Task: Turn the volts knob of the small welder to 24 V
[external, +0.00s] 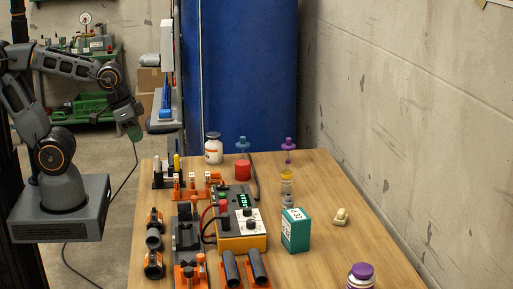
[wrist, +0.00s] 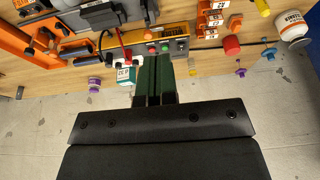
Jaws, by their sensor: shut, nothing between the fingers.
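The small welder (external: 241,232) is an orange and dark box on the wooden table, with a lit green display (external: 243,200) and a white panel carrying two dark knobs (external: 249,217). The knob marks are too small to read. In the wrist view the welder (wrist: 178,31) lies above my fingers, with red and green buttons showing; its knobs cannot be made out there. My gripper (external: 134,132) is in the air off the table's far left corner, well away from the welder. Its green fingers (wrist: 153,80) are together and empty in the wrist view.
A teal box (external: 296,232) stands right of the welder. Orange clamp stands (external: 190,186) and black pipes (external: 258,266) crowd its left and front. A red cylinder (external: 243,170) and a white bottle (external: 213,150) stand behind.

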